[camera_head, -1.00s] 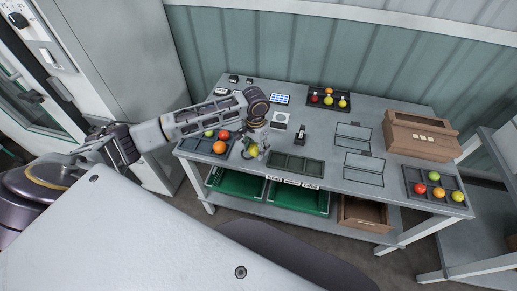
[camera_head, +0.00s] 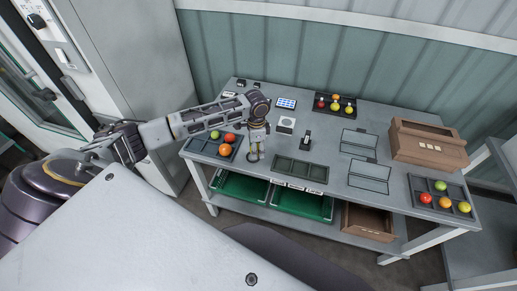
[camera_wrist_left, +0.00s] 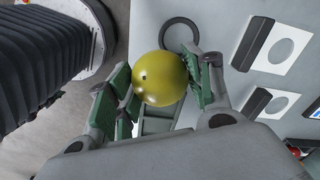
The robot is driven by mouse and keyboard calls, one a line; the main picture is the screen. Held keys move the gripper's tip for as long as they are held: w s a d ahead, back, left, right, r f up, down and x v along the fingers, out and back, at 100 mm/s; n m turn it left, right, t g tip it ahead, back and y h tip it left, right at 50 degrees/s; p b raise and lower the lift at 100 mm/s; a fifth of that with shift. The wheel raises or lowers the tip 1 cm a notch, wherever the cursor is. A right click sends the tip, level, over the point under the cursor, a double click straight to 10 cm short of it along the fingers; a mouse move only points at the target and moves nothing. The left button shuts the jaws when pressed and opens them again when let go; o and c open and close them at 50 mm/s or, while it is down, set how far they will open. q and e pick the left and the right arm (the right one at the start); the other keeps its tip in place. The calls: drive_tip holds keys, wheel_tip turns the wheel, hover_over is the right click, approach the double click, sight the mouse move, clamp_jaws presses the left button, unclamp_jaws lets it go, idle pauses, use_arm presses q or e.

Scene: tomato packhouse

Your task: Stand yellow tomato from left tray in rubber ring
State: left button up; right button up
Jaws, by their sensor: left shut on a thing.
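My left gripper (camera_head: 254,153) is over the table, just right of the left tray (camera_head: 200,147). In the left wrist view its green-padded fingers (camera_wrist_left: 163,86) are shut on a yellow tomato (camera_wrist_left: 161,78), which has a small dark spot. Behind the tomato in that view lies a dark rubber ring (camera_wrist_left: 180,19) on the grey surface, partly hidden by the tomato and a finger. I cannot tell the tomato's height above it. The left tray holds a green tomato (camera_head: 215,135), a red one (camera_head: 230,138) and an orange one (camera_head: 225,151). My right gripper is out of view.
A dark green compartment tray (camera_head: 300,170) sits right of the gripper. A white square device (camera_head: 286,125) and a dark upright item (camera_head: 307,137) stand behind. Farther right are a wooden box (camera_head: 428,150) and another tomato tray (camera_head: 425,184); one more tray (camera_head: 320,103) is at the back.

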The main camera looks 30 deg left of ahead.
use_arm(q)
drive_tip(key=m, duration=0.2)
drive_tip(key=a+m, duration=0.1)
drive_tip(key=shift+w+f, duration=0.2)
drive_tip(key=shift+w, duration=0.05)
drive_tip(key=m, duration=0.2)
drive_tip(key=a+m, duration=0.1)
drive_tip(key=shift+w+f+m, duration=0.2)
drive_tip(key=shift+w+m, duration=0.1)
drive_tip(key=m, duration=0.3)
drive_tip(key=shift+w+a+f+m, duration=0.15)
drive_tip(key=shift+w+a+m, duration=0.05)
drive_tip(key=shift+a+m, duration=0.1)
drive_tip(key=shift+w+a+f+m, duration=0.1)
drive_tip(key=shift+w+m, duration=0.05)
drive_tip(key=shift+m, duration=0.75)
drive_tip(key=shift+w+a+f+m, duration=0.1)
drive_tip(key=shift+m, duration=0.8)
drive_tip(key=shift+f, duration=0.1)
drive_tip(key=shift+f+b, duration=1.85)
drive_tip(key=shift+b, duration=0.5)
drive_tip(key=shift+f+p, duration=0.25)
drive_tip(key=shift+p, duration=0.05)
